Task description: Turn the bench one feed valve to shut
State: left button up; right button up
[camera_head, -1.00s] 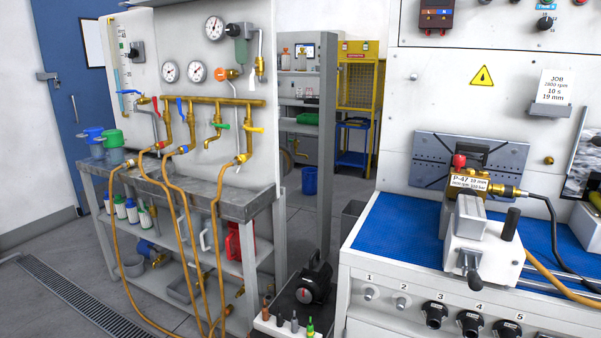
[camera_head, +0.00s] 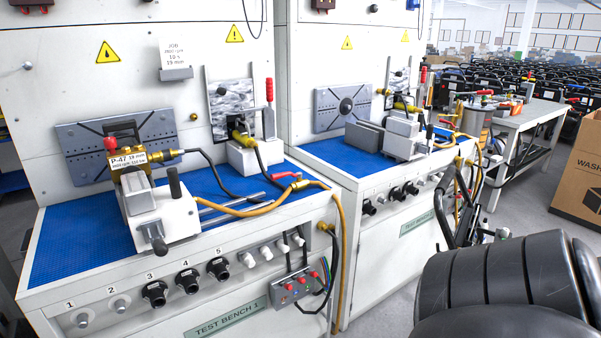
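Test bench one (camera_head: 228,322) stands at left and centre with a blue mat on top. A red-lever fitting (camera_head: 285,176) lies by the yellow hose near the bench's front right; it looks like a valve, but I cannot tell whether it is the feed valve or how it is set. A brass fitting (camera_head: 326,227) is on the front right of the bench. A dark ribbed part at the lower right looks like mine.
A white vise (camera_head: 160,215) holds a brass pump tagged P-47 (camera_head: 128,160). A grey switch box (camera_head: 297,286) with red knobs hangs on the bench front.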

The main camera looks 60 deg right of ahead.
aim_at(274, 177)
jog(key=z, duration=1.7)
jog(key=i+l+u, duration=0.3)
jog(key=i+l, duration=0.65)
jog(key=i, duration=0.15)
